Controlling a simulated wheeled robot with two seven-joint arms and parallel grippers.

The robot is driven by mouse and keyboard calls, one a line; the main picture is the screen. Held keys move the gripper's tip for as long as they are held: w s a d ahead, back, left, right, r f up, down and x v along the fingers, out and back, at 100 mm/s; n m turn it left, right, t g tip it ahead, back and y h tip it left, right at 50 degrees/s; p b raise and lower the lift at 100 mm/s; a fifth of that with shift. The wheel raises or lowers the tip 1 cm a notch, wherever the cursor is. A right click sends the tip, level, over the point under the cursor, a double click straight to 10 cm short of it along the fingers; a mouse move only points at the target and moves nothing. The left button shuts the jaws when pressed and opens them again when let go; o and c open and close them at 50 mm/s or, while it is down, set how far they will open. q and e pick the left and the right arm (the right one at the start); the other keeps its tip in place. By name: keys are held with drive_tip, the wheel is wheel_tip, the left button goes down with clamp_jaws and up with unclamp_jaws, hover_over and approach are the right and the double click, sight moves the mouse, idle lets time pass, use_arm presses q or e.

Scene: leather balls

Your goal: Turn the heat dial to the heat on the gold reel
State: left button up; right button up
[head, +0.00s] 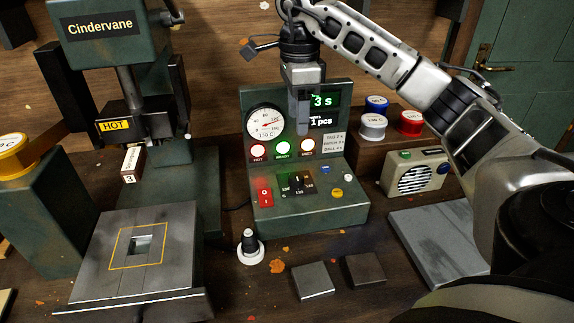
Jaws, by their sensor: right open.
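The heat dial (297,183) is a small black knob on the sloped lower panel of the green control box (345,213), with small numbers around it, one reading 130. The gold reel (14,156) lies at the left edge on a green stand, partly cut off; its label is too small to read surely. My right gripper (303,126) is open and points down in front of the box's upper panel, above the dial and apart from it. It partly covers the display. My left gripper is out of view.
A round gauge (265,122), lit lamps, a red switch (265,195) and small blue and yellow buttons surround the dial. The press (150,150) stands left. A white-based stamp (250,248) stands in front.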

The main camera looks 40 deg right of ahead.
sight(297, 176)
wheel_tip(297, 176, down, 13)
drive_tip(key=shift+s+f+p, duration=0.1)
drive_tip(key=shift+s+p, duration=0.05)
drive_tip(key=shift+p, duration=0.4)
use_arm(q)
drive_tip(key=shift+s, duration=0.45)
use_arm(e)
drive_tip(key=shift+f, duration=0.6)
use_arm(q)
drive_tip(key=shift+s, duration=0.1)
use_arm(e)
drive_tip(key=c, duration=1)
